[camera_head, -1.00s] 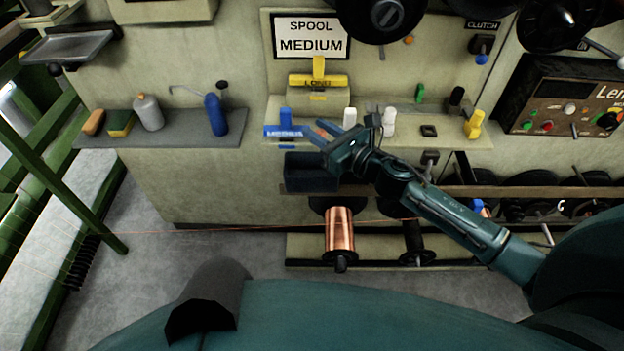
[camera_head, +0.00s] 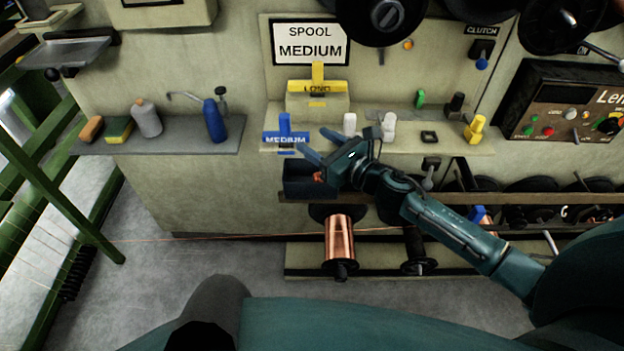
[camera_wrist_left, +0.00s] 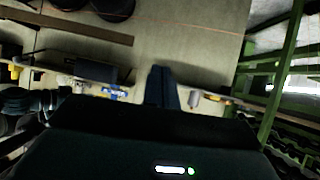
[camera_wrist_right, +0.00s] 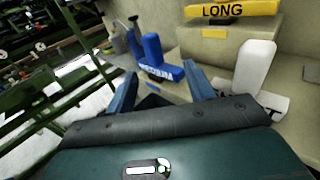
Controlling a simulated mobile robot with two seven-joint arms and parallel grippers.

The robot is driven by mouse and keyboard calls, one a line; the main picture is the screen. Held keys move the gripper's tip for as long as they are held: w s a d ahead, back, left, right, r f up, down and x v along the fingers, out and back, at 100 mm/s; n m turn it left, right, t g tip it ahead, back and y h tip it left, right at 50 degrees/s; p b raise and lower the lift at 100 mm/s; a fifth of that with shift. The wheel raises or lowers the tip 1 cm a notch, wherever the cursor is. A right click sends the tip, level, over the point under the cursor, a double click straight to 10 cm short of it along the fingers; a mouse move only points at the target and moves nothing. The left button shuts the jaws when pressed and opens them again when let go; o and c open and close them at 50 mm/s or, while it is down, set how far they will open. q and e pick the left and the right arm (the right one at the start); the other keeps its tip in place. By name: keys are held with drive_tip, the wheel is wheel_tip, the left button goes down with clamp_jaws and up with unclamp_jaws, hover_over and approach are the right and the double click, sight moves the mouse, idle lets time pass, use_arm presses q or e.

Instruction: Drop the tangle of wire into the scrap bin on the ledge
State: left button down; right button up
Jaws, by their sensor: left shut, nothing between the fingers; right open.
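The scrap bin (camera_head: 296,187) is a dark open box at the left end of the ledge. A small copper-coloured bit, which looks like the tangle of wire (camera_head: 320,177), shows at the bin's right side, below my right gripper. I cannot tell whether it rests inside or is still falling. My right gripper (camera_head: 317,145) is open above the bin, its fingers apart and empty; they also show in the right wrist view (camera_wrist_right: 162,90). My left gripper is outside the head view; in the left wrist view (camera_wrist_left: 163,70) its fingers are shut together with nothing between them.
A blue MEDIUM block (camera_head: 285,132), a yellow LONG block (camera_head: 318,86) and white pegs (camera_head: 388,127) stand on the shelf behind the bin. A copper spool (camera_head: 340,238) hangs below. A side shelf (camera_head: 190,136) at left holds bottles and a sponge.

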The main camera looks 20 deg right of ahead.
use_arm(q)
drive_tip(key=shift+w+d+f+h+b, duration=0.1)
drive_tip(key=shift+d+f+h+b, duration=0.3)
drive_tip(key=shift+b, duration=1.05)
use_arm(e)
drive_tip(key=v, duration=1.3)
use_arm(q)
drive_tip(key=p, duration=0.2)
drive_tip(key=a+y+p, duration=0.1)
drive_tip(key=p, duration=0.1)
drive_tip(key=shift+s+a+r+g+p, duration=0.25)
drive_tip(key=shift+r+g+p, duration=0.05)
drive_tip(key=shift+r+p, duration=0.1)
use_arm(e)
drive_tip(key=s+a+f+n+g+h, duration=0.2)
drive_tip(key=s+a+f+n, duration=0.2)
drive_tip(key=n, duration=1.2)
drive_tip(key=s+a+f+n+g+h, duration=0.2)
drive_tip(key=s+f+n, duration=0.7)
drive_tip(key=n, duration=0.8)
drive_tip(key=shift+s+a+f+g+h, duration=0.15)
drive_tip(key=shift+s+a+g+h, duration=0.15)
drive_tip(key=shift+s+a+h, duration=0.55)
